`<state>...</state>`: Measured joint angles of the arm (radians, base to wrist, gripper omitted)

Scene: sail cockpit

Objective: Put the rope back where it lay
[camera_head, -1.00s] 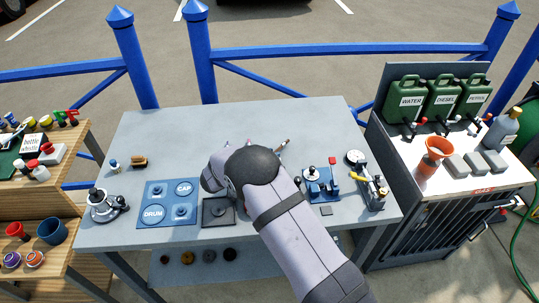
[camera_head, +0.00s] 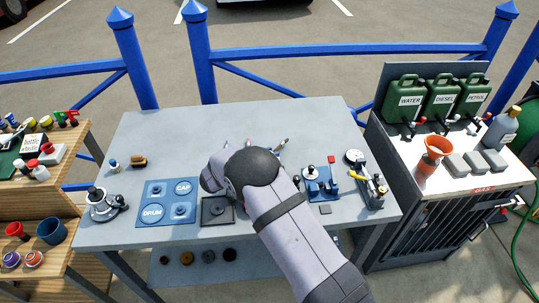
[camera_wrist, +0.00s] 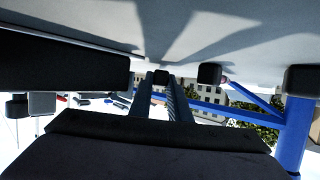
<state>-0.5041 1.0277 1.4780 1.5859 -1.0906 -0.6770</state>
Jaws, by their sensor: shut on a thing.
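In the wrist view my gripper (camera_wrist: 172,78) has its dark jaws near a pale grey surface. Two dark narrow lengths run side by side between the jaws, and the right one has a twisted texture like rope (camera_wrist: 180,103). My gripper is shut on it. In the head view my own arm covers the gripper and the rope, over the middle of the grey table (camera_head: 150,245). How the rope hangs, and whether it touches the table, cannot be told.
A blue panel marked DRUM and CAP (camera_head: 167,203), a dark square plate (camera_head: 217,211) and a winch-like fitting (camera_head: 103,204) are left of my arm. A blue fitting (camera_head: 320,184) and a metal device (camera_head: 368,181) are on the right.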

